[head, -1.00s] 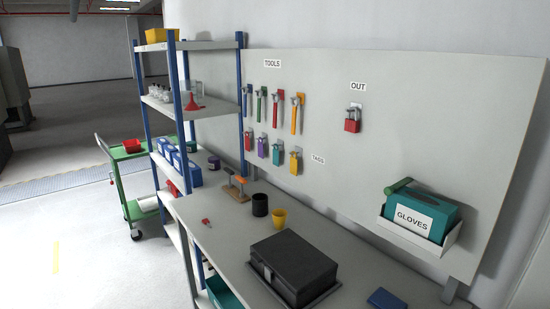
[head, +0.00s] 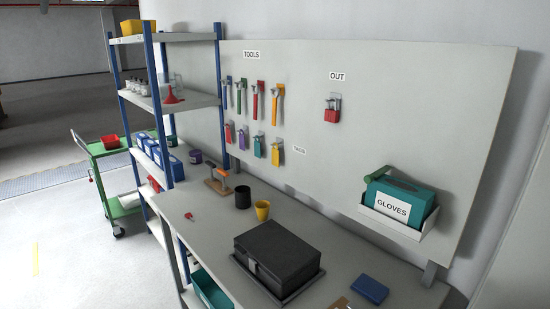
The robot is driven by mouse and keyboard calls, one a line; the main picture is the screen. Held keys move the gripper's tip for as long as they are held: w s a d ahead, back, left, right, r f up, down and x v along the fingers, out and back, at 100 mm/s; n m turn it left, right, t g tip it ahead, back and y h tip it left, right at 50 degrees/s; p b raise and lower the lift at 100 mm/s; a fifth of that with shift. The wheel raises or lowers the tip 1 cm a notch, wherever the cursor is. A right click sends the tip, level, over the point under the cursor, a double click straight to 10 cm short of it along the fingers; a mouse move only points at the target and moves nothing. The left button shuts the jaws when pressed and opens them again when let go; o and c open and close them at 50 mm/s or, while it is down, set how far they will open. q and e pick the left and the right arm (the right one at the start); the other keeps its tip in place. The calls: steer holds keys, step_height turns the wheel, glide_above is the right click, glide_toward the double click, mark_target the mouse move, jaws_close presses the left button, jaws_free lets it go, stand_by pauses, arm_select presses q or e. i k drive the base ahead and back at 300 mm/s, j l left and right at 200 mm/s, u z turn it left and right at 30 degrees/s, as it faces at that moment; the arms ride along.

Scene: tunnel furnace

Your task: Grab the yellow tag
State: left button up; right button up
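The yellow tag (head: 276,153) hangs on the grey wall panel (head: 400,120), at the right end of the lower row under the TOOLS label. A teal tag (head: 257,147), a purple tag (head: 242,139) and a red tag (head: 228,132) hang to its left. A long yellow-handled tool (head: 276,105) hangs above it. Neither of my grippers is in the head view.
A grey workbench (head: 205,233) runs below the panel. It holds a black case (head: 278,252), a yellow cup (head: 262,210), a black cup (head: 243,197) and a blue box (head: 370,289). A glove box (head: 398,200) sits at right. A blue-post shelf (head: 160,130) stands left.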

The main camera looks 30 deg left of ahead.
mark_target(275, 154)
steer(key=j+z, duration=0.3)
steer(key=j, duration=2.1)
